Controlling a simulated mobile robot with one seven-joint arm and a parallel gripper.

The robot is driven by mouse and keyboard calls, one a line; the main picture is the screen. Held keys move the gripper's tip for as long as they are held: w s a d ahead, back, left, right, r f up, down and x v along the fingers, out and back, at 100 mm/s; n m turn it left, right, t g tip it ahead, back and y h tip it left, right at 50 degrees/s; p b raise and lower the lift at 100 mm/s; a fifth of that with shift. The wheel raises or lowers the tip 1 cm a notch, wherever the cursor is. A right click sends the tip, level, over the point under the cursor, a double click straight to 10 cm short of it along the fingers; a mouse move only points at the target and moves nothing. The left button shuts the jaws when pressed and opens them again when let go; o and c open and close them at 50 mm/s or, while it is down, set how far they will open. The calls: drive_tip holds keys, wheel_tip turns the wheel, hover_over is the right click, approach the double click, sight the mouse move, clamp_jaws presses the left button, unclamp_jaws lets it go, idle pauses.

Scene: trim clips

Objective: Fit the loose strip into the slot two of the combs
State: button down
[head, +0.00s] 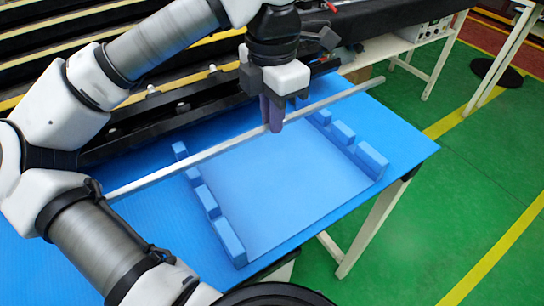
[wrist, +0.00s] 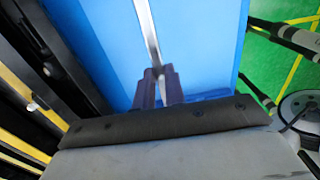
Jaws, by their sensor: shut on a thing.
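The loose strip (head: 200,155) is a long, thin, pale grey bar that runs from lower left to upper right across the blue board. My gripper (head: 272,122) is shut on the strip around its middle; the wrist view shows the strip (wrist: 148,35) between the two dark purple fingers (wrist: 157,85). Two blue combs stand on the board: the left comb (head: 207,200) and the right comb (head: 344,133), each a row of blocks with gaps between them. The strip crosses near the far blocks of both combs. Whether it is above or inside a gap, I cannot tell.
The blue table (head: 408,150) carries a lighter blue panel (head: 285,185) between the combs. A black rail (head: 165,125) runs behind the strip. Green floor (head: 440,215) and a white-legged table (head: 415,45) lie to the right.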

drive_tip(key=shift+f+b, duration=1.75)
drive_tip(key=shift+f, duration=1.65)
drive_tip(key=shift+f, duration=0.15)
drive_tip(key=c, duration=1.5)
unclamp_jaws()
drive_tip(key=shift+o, duration=0.2)
wheel_tip(320, 180, up, 12)
drive_tip(key=shift+r+p, duration=0.15)
drive_tip(key=shift+p, duration=0.25)
